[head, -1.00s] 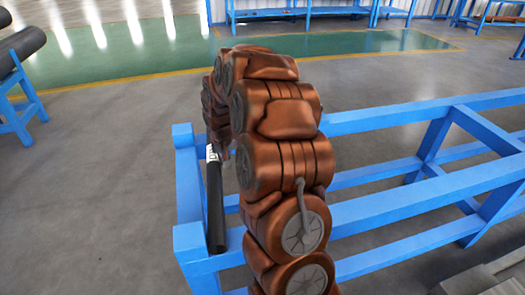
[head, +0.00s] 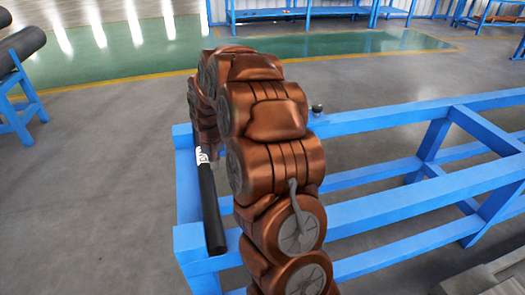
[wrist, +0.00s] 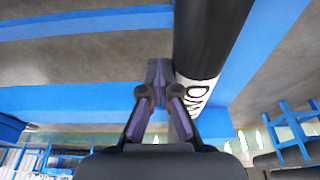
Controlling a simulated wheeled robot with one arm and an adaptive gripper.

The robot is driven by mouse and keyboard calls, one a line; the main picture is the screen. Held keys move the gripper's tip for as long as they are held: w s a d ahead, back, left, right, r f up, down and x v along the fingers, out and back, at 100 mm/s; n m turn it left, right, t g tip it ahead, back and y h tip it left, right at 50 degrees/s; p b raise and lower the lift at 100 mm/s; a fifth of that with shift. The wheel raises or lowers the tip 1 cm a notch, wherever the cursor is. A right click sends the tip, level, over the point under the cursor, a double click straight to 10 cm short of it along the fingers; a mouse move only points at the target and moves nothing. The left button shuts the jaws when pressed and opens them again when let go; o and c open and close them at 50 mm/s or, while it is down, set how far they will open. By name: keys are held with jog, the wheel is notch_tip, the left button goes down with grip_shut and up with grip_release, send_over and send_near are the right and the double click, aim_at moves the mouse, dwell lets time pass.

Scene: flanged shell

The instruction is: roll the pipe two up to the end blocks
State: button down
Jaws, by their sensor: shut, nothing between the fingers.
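The black pipe (head: 211,205) with a white label lies across the blue rack at its left end, close to the end beam. Its far part is hidden behind my arm in the head view. Raised blue corners, apparently the end blocks, stand at the far left (head: 182,130) and near left (head: 187,236); I cannot tell whether the pipe touches them. In the wrist view the pipe (wrist: 208,35) runs just right of my gripper (wrist: 159,78), which is shut and empty, its fingertips beside the label. I cannot tell whether they touch it. The head view hides my gripper behind my arm.
The blue rack's rails (head: 430,200) extend right with open gaps between them. A small dark round thing (head: 317,108) shows at the far rail, right of my arm. A thick dark pipe (head: 20,48) rests on a separate blue stand at far left. Floor left of the rack is clear.

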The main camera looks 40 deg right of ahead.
notch_tip(320, 180, up, 8)
jog(key=s+d+p, duration=0.1)
jog(key=d+p, duration=0.1)
jog(key=shift+s+d+r, duration=0.2)
jog(key=shift+d+r, duration=0.05)
jog(key=shift+d, duration=0.05)
dwell(0.6)
jog(key=s+a+r+n+g+y, duration=0.1)
jog(key=s+a+r+n+g, duration=0.15)
jog(key=s+a, duration=1.35)
jog(key=s+a+n+g, duration=0.15)
jog(key=s+a, duration=0.25)
jog(key=s, duration=0.6)
jog(key=s+a+n+g, duration=0.1)
jog(key=s+a+n, duration=0.15)
jog(key=s, duration=0.85)
jog(key=s+p+v, duration=0.2)
jog(key=p+v, duration=0.8)
jog(key=s+r+p+v, duration=0.1)
jog(key=s+p+v, duration=0.1)
jog(key=p+v, duration=0.8)
jog(key=shift+s+r+m+t+p, duration=0.35)
jog(key=shift+r+t+p, duration=0.05)
jog(key=shift+r, duration=0.05)
